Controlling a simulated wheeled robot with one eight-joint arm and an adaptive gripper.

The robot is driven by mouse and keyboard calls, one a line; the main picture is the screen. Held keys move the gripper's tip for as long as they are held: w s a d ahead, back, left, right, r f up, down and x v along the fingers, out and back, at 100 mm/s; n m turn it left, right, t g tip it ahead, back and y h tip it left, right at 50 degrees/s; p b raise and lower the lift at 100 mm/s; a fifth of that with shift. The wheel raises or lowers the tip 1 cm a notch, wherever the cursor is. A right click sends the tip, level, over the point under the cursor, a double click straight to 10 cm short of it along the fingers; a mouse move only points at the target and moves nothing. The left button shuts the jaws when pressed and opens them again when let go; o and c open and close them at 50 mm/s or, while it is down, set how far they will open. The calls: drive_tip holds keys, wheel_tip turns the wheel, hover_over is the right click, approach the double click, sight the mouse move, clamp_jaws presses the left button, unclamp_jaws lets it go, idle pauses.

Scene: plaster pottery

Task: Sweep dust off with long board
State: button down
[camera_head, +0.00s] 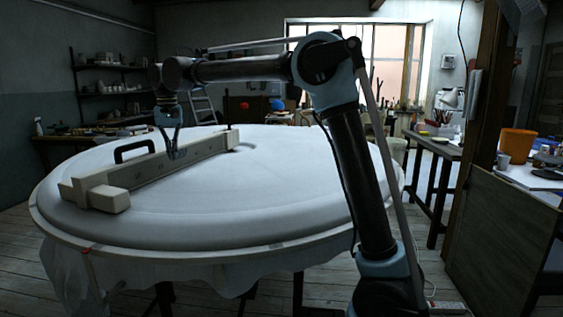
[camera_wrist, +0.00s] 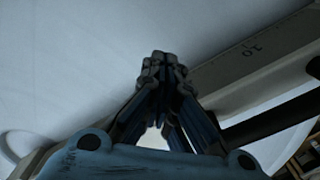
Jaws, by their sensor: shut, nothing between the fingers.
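A long pale board (camera_head: 140,173) with a black handle (camera_head: 133,148) lies across the large round white plaster disc (camera_head: 280,195). A block sits at its near left end. My gripper (camera_head: 176,155) hangs down at the board's long face, right of the handle. In the wrist view my gripper (camera_wrist: 163,62) has its fingertips together with nothing between them, beside the board (camera_wrist: 255,55), which carries marks like "10". I cannot tell whether the fingertips touch the board. Dust is hard to make out on the white surface.
The disc rests on a round table with a cloth (camera_head: 75,268) hanging below. A workbench (camera_head: 440,147) and an orange bucket (camera_head: 517,143) stand at the right. Shelves (camera_head: 110,80) line the left wall. The disc's right half is clear.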

wheel_tip(320, 180, up, 6)
drive_tip(key=shift+r, duration=0.2)
idle(0.5)
